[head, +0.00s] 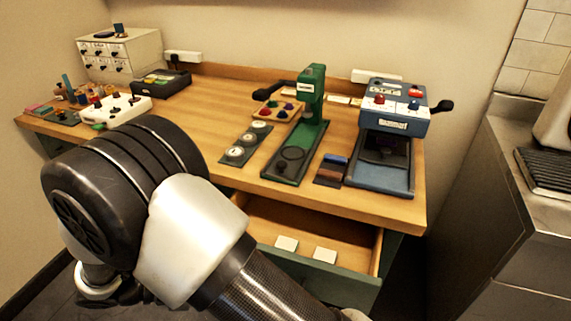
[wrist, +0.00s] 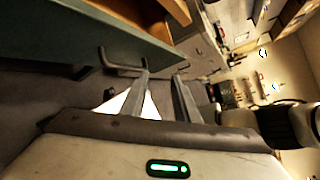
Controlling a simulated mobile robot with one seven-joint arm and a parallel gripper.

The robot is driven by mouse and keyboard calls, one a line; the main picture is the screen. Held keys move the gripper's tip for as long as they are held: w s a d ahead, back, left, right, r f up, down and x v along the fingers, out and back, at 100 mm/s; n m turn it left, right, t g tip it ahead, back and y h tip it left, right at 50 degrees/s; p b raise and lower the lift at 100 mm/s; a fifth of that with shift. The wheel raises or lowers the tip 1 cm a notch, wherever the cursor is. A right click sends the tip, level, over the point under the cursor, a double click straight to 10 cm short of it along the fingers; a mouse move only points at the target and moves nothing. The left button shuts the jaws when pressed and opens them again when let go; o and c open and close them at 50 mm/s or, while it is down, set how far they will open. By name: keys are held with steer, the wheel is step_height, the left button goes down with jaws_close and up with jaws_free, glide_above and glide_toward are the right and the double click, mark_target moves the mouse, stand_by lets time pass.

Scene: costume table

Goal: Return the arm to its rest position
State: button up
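My arm (head: 125,195) fills the lower left of the head view, bent, with its carbon-dark link running down to the bottom edge. My gripper is out of the head view. In the wrist view my gripper (wrist: 163,80) shows its two fingers apart, with nothing clearly held between them. The fingers are near the dark green drawer front and its handle (wrist: 122,62); I cannot tell whether they touch it. A white shape (wrist: 138,105) shows behind the fingers, and I cannot tell what it is.
The table (head: 215,98) has an open drawer (head: 330,272) holding two pale cards. A green press (head: 312,95), a blue machine (head: 395,122), a white panel (head: 115,110) and a small drawer cabinet (head: 118,55) stand on top. A metal counter (head: 510,130) is at right.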

steer(key=s+d+r+m+t+y, duration=0.1)
steer(key=d+r+m+y, duration=0.8)
steer(key=m, duration=0.7)
steer(key=d+r+m+t+y, duration=0.1)
steer(key=d+r+m+y, duration=0.4)
steer(key=d+r+m, duration=0.8)
step_height(320, 180, up, 17)
steer(key=m+p, duration=0.2)
steer(key=p, duration=1.6)
steer(key=shift+s+d+p, duration=0.2)
steer(key=shift+d+p, duration=0.2)
steer(key=shift+a, duration=0.1)
